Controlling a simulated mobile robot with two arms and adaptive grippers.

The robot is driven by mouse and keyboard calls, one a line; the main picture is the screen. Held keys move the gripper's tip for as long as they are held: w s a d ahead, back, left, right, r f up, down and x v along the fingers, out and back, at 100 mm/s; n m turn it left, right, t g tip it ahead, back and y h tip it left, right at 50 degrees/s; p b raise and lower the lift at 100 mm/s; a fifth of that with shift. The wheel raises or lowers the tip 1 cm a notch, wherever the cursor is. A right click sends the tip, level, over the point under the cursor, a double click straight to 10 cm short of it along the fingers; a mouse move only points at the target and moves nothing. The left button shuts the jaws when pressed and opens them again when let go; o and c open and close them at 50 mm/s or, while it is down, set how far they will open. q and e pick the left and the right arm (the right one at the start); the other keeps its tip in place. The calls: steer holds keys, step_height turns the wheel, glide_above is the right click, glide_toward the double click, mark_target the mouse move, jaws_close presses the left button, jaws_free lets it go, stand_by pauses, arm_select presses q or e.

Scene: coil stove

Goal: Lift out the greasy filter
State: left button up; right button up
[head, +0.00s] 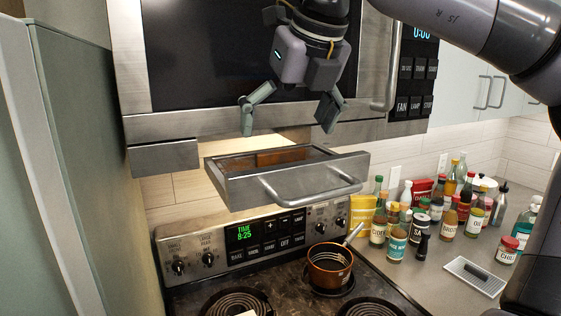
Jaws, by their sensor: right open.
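A metal drawer (232,186) with a bar handle is pulled out from under the microwave. Inside it shows a brown, rusty-looking piece (281,157), which looks like the greasy filter; the drawer's front wall hides its lower part. My right gripper (287,127) hangs above the drawer, fingers pointing down and spread wide, with nothing between them. It is in front of the microwave and apart from the filter. My left gripper does not show.
The microwave (215,60) with its vertical handle is right behind my right gripper. Below the drawer is the coil stove (275,300) with a copper pot (330,266). Several bottles and jars crowd the right counter (425,275). A pale green cabinet or fridge (75,130) stands at left.

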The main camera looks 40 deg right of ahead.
mark_target(282, 150)
steer(key=shift+w+d+f+p, duration=0.1)
steer(key=shift+d+f+p, duration=0.1)
steer(key=shift+p, duration=0.2)
steer(key=p+x, duration=0.2)
steer(key=x, duration=0.2)
steer(key=shift+w+d+f, duration=0.1)
steer(key=shift+w+d, duration=0.1)
steer(key=shift+d, duration=0.05)
steer(key=shift+w+f, duration=0.1)
steer(key=shift+f, duration=0.05)
steer(key=shift+s+a, duration=0.15)
steer(key=shift+s, duration=0.1)
steer(key=c, duration=0.3)
steer(key=shift+w, duration=0.15)
steer(key=c, duration=1)
